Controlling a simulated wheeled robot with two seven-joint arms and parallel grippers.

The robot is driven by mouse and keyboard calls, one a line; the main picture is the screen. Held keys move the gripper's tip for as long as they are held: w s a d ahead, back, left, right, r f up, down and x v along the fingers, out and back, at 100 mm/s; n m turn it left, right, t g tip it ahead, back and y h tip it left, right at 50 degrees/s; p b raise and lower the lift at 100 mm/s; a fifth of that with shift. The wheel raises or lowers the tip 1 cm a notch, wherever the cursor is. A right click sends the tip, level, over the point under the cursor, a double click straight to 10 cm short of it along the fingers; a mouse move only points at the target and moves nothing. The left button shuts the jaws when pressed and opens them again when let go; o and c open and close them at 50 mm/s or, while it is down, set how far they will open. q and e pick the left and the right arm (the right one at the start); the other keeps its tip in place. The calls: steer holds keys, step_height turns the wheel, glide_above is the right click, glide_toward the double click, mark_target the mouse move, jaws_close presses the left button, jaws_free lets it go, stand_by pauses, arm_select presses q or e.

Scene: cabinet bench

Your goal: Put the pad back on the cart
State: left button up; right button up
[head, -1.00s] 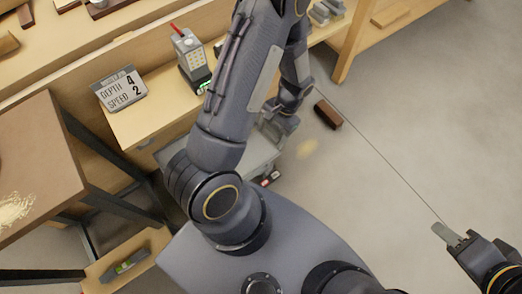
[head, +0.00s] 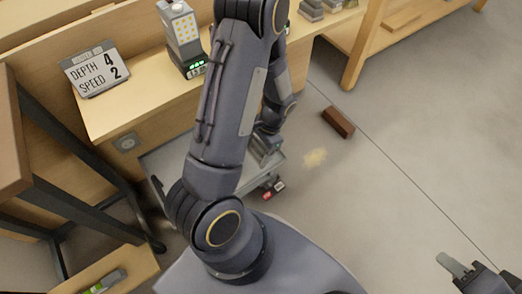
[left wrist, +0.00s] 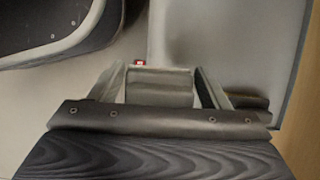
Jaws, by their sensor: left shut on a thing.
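My left gripper (head: 264,148) is over the right part of the grey cart (head: 176,158), largely below my own arm in the head view. It is shut on a grey block, which I take to be the pad (left wrist: 160,86), seen between the two fingers in the left wrist view. The cart top (left wrist: 225,35) lies beyond and below it there. I cannot tell whether the pad touches the cart. My right gripper (head: 455,266) is at the lower right over bare floor, and its jaw opening is unclear.
A brown block (head: 338,122) lies on the floor right of the cart, near a pale dusty patch (head: 315,157). A bench (head: 125,110) behind carries a depth and speed sign (head: 94,69) and a grey device (head: 181,35). A dark-legged table (head: 12,140) stands left. Floor at right is clear.

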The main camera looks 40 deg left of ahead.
arm_select(q)
steer(key=w+a+f+b, duration=0.1)
steer(key=w+f, duration=0.1)
steer(key=w+a+f+b, duration=0.1)
steer(key=w+f, duration=0.1)
steer(key=w+a+f+b, duration=0.1)
steer(key=w+f, duration=0.1)
steer(key=shift+w+a+f, duration=0.15)
steer(key=shift+a+f, duration=0.05)
steer(key=shift+f, duration=0.2)
steer(key=shift+w+a+f+b, duration=0.15)
steer(key=shift+f+b, duration=0.8)
steer(key=shift+f, duration=0.7)
steer(key=shift+f, duration=0.15)
steer(key=o, duration=1)
